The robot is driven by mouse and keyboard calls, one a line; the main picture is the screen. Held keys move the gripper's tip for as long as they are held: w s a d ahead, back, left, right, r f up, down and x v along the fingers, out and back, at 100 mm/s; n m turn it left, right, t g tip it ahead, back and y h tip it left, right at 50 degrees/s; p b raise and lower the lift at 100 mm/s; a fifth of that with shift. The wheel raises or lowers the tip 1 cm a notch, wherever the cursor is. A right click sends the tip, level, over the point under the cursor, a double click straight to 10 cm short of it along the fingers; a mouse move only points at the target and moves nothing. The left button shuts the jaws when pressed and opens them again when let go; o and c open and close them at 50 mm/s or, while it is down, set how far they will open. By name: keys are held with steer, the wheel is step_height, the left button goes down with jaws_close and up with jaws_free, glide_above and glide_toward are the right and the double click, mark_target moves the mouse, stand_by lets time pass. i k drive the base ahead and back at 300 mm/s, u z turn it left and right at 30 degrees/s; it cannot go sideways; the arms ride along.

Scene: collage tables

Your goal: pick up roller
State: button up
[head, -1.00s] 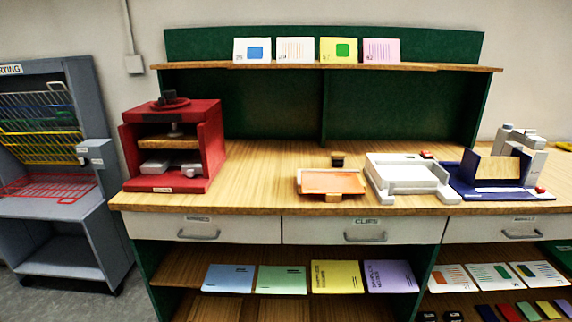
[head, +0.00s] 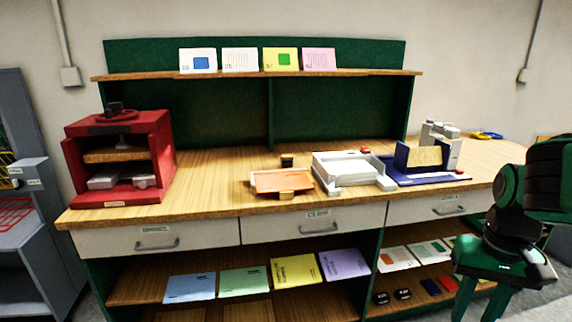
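I cannot make out a roller for certain. An orange tray (head: 282,181) lies near the front of the wooden worktop (head: 215,196), with a small wooden piece at its front edge. A small dark block (head: 287,160) stands just behind the tray; its exact kind is too small to tell. My gripper (head: 480,310) is at the lower right, in front of the table's right end and well apart from the tray. Its two green fingers point down with a gap between them, and nothing shows in the gap. The bottom edge of the picture cuts off the fingertips.
A red press (head: 160,165) stands on the left of the worktop. A white tray (head: 345,172) and a blue device (head: 425,162) stand on the right. Drawers (head: 312,222) and a shelf of coloured booklets (head: 244,281) are below. The worktop's middle is mostly clear.

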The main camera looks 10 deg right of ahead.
mark_target(286, 156)
steer(key=u, duration=0.05)
steer(key=i, duration=1.05)
steer(key=z, duration=0.05)
